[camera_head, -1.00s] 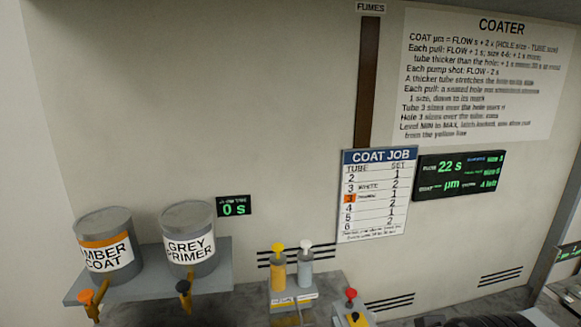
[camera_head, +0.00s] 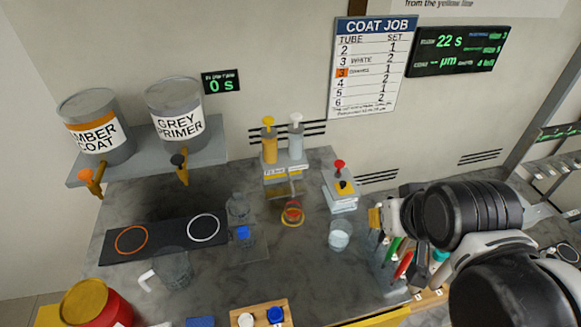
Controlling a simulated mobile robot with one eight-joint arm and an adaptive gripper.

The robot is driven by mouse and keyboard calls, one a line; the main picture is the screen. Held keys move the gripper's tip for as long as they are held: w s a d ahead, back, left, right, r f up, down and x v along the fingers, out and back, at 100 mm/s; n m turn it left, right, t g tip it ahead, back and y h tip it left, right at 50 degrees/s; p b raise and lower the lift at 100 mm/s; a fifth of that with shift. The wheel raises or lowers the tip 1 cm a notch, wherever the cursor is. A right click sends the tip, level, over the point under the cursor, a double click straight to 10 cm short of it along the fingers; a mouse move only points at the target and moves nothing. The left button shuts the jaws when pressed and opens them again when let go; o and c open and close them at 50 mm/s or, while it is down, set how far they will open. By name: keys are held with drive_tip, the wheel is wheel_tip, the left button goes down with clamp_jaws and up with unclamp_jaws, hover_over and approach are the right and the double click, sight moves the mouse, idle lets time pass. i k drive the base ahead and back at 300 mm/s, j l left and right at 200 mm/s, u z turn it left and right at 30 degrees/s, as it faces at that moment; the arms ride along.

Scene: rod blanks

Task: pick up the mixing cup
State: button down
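A clear jug-like cup with a white handle (camera_head: 174,268) stands on the grey bench, front left, and looks like the mixing cup. A smaller clear cup (camera_head: 340,236) with pale contents stands right of centre; I cannot tell for sure which the task names. My arm reaches in from the right edge. My gripper (camera_head: 380,217) seems to be at its left end, right of the small cup and well apart from the handled cup. Its fingers are too small and overlapped to read.
A dark mat (camera_head: 165,237) with an orange and a white ring lies behind the handled cup. A red can (camera_head: 95,305) stands front left. Pump bottles (camera_head: 282,143) and a red-button box (camera_head: 341,188) stand at the back. Paint cans (camera_head: 176,112) sit on a shelf above.

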sight(293, 208)
drive_tip(key=k+j, duration=0.2)
drive_tip(key=j, duration=0.2)
drive_tip(key=k+j+z, duration=0.15)
drive_tip(key=j, duration=0.25)
drive_tip(key=k+j, duration=0.3)
drive_tip(key=j+z, duration=0.05)
drive_tip(key=j, duration=0.05)
